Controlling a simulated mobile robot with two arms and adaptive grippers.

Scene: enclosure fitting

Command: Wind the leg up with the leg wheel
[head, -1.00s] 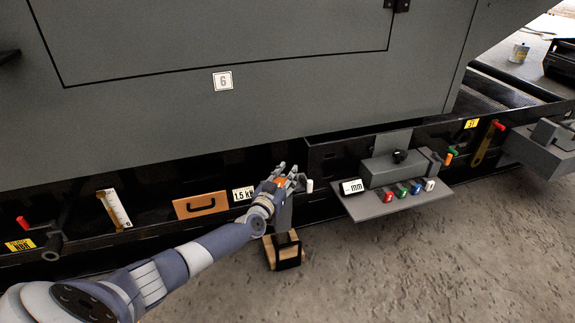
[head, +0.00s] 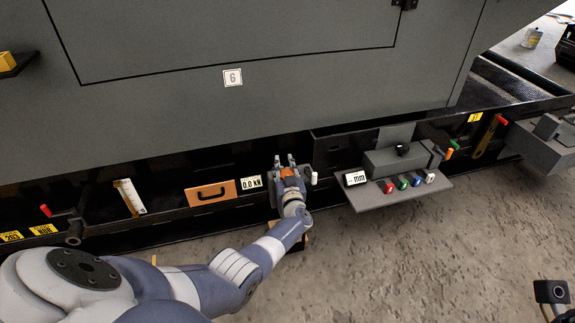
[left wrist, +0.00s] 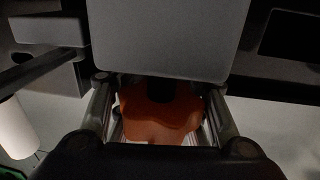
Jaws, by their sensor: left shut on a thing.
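The leg wheel is an orange knob (left wrist: 160,118) on a dark shaft; in the left wrist view it sits between my two fingers. My left gripper (head: 289,168) is shut on this wheel, in front of the dark rail below the grey enclosure. The fingers mostly hide the wheel (head: 290,172) in the head view. A small display (head: 251,183) just left of it reads 0.0 kN. The leg below is largely hidden by my arm. A part of my right gripper (head: 552,292) may show at the lower right edge; its fingers cannot be made out.
The grey enclosure (head: 200,90) with a label 6 stands above the rail. An orange drawer front (head: 212,193) lies left of the display. A grey shelf (head: 400,192) with coloured knobs and a mm display juts out to the right.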

